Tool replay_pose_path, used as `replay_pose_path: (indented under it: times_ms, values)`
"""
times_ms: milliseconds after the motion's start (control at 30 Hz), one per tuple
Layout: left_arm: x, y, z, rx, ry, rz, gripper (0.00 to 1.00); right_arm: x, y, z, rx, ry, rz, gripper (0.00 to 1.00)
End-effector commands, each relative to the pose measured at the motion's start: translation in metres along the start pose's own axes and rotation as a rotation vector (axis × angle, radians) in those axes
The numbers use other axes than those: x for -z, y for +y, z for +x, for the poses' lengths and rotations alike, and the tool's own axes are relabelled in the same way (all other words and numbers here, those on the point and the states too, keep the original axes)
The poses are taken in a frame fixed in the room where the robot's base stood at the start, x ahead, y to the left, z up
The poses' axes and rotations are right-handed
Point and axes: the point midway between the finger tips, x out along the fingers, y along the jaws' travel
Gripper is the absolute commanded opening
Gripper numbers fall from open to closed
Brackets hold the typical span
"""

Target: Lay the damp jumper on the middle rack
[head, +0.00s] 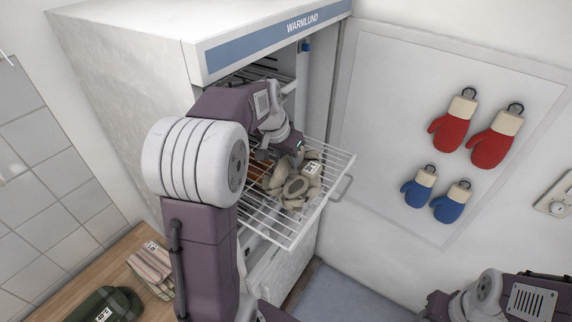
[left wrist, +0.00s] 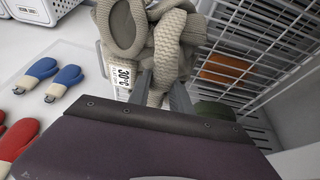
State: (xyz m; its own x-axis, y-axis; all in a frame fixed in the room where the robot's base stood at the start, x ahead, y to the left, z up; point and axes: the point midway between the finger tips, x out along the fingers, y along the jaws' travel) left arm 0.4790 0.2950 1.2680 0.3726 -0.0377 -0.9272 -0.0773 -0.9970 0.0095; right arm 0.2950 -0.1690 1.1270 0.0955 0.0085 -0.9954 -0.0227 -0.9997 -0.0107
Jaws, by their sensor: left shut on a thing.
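The jumper is a beige knitted bundle (head: 296,188) with a white tag, over the pulled-out wire rack (head: 322,202) of the drying cabinet (head: 140,50). My left gripper (head: 278,160) reaches in above that rack and is partly hidden by its own arm. In the left wrist view the jumper (left wrist: 135,25) hangs in folds at the fingertips of my left gripper (left wrist: 162,88), which is shut on it. The tag there reads 30°C. I cannot tell whether the jumper touches the wires. My right gripper is out of view.
An orange-brown item (left wrist: 226,68) and a green item (left wrist: 213,110) show behind wire racks. Folded striped cloths (head: 152,266) and a dark green garment (head: 108,304) lie on the wooden top at lower left. Red mittens (head: 452,128) and blue mittens (head: 420,190) hang on the wall.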

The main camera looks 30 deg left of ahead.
Motion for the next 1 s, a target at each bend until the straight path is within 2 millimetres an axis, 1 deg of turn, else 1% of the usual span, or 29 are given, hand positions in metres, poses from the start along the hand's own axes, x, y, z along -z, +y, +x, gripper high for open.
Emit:
replay_pose_path:
  times_ms: [67,167,300,400,600,633,700,1000]
  values:
    - [0.001,-0.004,0.002,0.000,0.002,0.000,0.00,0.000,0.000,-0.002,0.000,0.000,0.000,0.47]
    - [0.000,-0.004,0.004,-0.001,0.003,0.001,0.00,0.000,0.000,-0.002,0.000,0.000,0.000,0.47]
    - [-0.010,-0.004,0.026,-0.002,-0.003,0.001,0.00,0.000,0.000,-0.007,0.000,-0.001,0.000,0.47]
    - [-0.014,-0.004,0.037,-0.001,0.000,0.000,0.00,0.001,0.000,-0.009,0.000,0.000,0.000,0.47]
    - [-0.015,-0.004,0.040,0.000,0.003,0.001,0.00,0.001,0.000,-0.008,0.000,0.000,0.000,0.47]
    - [-0.015,-0.004,0.040,0.000,0.001,0.001,0.31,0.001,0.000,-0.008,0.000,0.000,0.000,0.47]
    - [-0.015,-0.004,0.040,0.000,0.001,0.001,0.47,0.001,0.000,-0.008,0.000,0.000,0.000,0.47]
    - [-0.015,-0.004,0.039,0.000,0.002,0.001,0.47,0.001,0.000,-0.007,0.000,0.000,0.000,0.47]
